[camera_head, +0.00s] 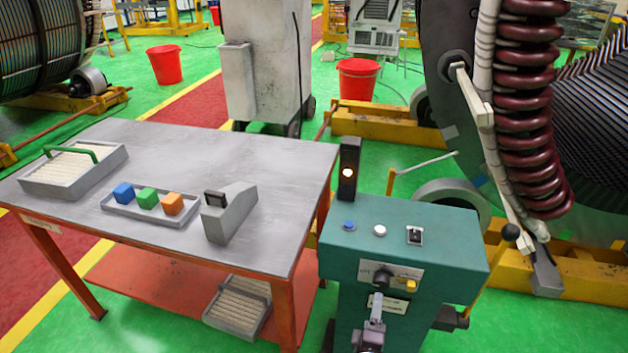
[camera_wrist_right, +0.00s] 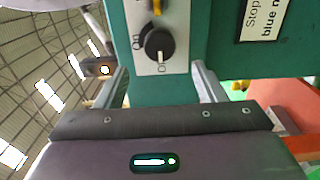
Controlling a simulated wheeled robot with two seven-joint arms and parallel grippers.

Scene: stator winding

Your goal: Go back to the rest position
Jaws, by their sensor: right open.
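My right gripper (camera_head: 376,308) is low in front of the teal control box (camera_head: 404,235). In the right wrist view its two fingers (camera_wrist_right: 160,82) are spread apart with nothing held between them. The black rotary knob (camera_wrist_right: 160,44) on the box shows beyond and between the fingers. I cannot tell whether a finger touches the panel. The knob also shows in the head view (camera_head: 382,278), just above the gripper. My left gripper is in neither view.
A grey-topped table (camera_head: 120,240) stands left of the box. It bears a tray of blue, green and orange cubes (camera_head: 147,198), a green-handled tray (camera_head: 72,183) and a grey device (camera_head: 229,215). A lit lamp post (camera_head: 348,172) and a large coil machine (camera_head: 525,110) stand close by.

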